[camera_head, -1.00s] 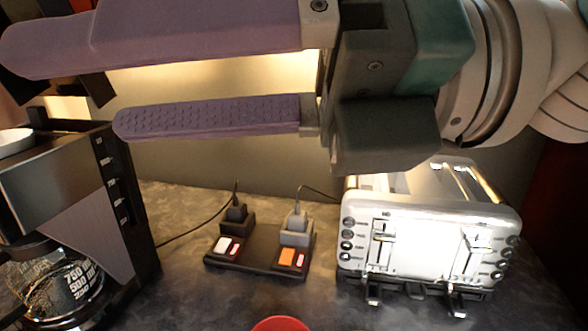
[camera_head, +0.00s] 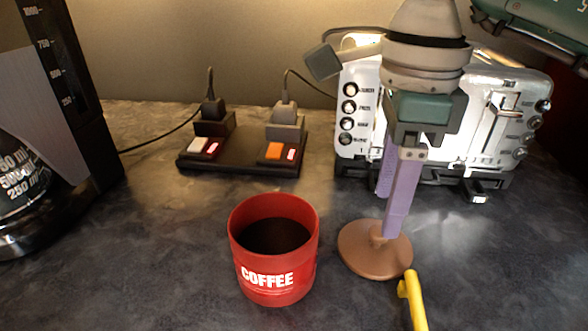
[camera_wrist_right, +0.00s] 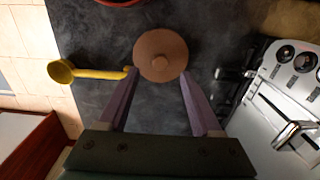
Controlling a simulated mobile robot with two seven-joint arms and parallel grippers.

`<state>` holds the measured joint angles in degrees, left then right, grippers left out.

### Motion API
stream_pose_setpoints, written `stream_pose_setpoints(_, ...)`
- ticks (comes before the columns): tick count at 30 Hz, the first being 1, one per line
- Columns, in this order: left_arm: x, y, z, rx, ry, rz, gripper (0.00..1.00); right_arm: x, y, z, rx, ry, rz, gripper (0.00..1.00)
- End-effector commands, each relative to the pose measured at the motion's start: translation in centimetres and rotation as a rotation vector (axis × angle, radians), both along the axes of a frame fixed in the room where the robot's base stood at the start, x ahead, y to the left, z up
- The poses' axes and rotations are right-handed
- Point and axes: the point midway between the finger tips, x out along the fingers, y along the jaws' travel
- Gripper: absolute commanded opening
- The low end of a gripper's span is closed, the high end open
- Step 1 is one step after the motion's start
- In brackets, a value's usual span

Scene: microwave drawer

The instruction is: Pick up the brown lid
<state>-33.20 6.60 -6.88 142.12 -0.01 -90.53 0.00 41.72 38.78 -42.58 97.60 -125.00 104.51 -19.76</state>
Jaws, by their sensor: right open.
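The brown lid (camera_head: 368,260) is a round disc with a small knob, lying flat on the dark counter right of the red coffee canister (camera_head: 265,285). In the right wrist view the lid (camera_wrist_right: 160,45) lies just beyond and between the fingertips. My right gripper (camera_head: 386,215) points down over the lid, its purple fingers apart and nothing held. In the wrist view its fingers (camera_wrist_right: 158,75) stand on either side of the lid's near part; whether they touch it I cannot tell. One finger partly hides the knob in the head view. My left gripper is not in view.
A yellow scoop (camera_head: 413,300) lies close to the lid's right front. A silver toaster (camera_head: 440,105) stands behind my right gripper. A power strip (camera_head: 240,160) with plugs is at the back, and a coffee maker (camera_head: 70,110) at the left. Counter between them is clear.

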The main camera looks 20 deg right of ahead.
Motion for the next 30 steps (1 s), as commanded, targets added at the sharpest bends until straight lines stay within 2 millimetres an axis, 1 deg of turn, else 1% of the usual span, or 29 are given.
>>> stream_pose_setpoints(3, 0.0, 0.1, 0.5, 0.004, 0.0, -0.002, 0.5, 0.0, 0.1, -2.0, 0.002, 0.006, -0.001, 0.66)
stream_pose_setpoints(7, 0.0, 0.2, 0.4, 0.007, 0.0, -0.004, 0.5, 0.1, 0.1, -3.8, 0.003, 0.004, 0.0, 0.66)
stream_pose_setpoints(10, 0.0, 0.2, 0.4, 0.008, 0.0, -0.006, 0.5, 0.2, 0.1, -4.3, 0.001, 0.0, 0.001, 0.66)
stream_pose_setpoints(16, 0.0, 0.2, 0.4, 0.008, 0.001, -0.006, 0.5, 0.2, 0.1, -4.3, 0.002, -0.001, 0.001, 0.65)
stream_pose_setpoints(30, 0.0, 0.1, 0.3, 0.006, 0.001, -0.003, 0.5, 0.2, 0.1, -4.2, 0.002, 0.0, 0.001, 0.12)
